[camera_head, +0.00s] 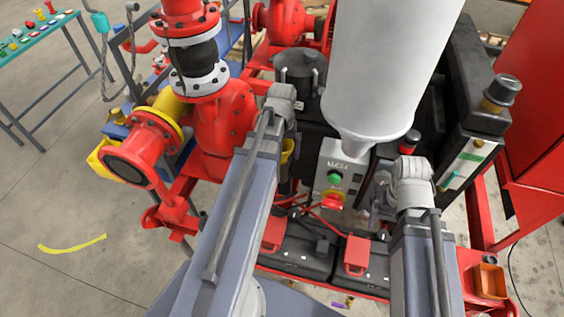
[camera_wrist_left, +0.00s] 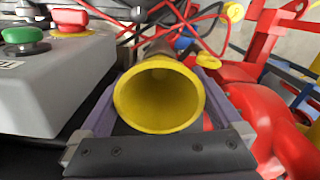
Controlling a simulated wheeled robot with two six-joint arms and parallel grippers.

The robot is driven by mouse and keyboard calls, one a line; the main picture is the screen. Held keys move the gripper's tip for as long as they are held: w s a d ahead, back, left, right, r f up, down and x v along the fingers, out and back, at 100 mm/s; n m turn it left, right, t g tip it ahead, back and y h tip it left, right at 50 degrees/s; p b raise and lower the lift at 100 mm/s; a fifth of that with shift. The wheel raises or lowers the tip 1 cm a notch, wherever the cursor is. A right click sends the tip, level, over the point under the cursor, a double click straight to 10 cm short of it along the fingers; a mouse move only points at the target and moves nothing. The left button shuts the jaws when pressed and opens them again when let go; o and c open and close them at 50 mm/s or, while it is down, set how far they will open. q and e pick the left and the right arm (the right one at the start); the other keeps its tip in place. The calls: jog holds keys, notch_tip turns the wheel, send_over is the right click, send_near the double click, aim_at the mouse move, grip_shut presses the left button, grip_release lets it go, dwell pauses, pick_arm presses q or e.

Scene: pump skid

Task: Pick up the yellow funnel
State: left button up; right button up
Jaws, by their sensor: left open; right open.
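The yellow funnel (camera_wrist_left: 158,97) shows in the left wrist view with its wide round mouth toward the camera. My left gripper (camera_wrist_left: 162,76) is open, with one purple finger on each side of the funnel. I cannot tell whether the fingers touch it. In the head view, a small yellow part (camera_head: 288,150) shows beside my left arm, and the arm hides most of that spot and the gripper. My right gripper (camera_head: 375,208) is partly hidden beside its wrist, near the grey control box, and seems empty.
A grey control box (camera_head: 338,172) with a green button and red-yellow switch stands close to the left gripper; it also shows in the left wrist view (camera_wrist_left: 50,80). Red pump parts (camera_head: 222,120), black batteries (camera_head: 300,252) and red cables crowd the skid. Floor at left is open.

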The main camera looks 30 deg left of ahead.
pick_arm(q)
jog(key=shift+c, duration=0.2)
jog(key=c, duration=1.3)
jog(key=shift+r, duration=0.1)
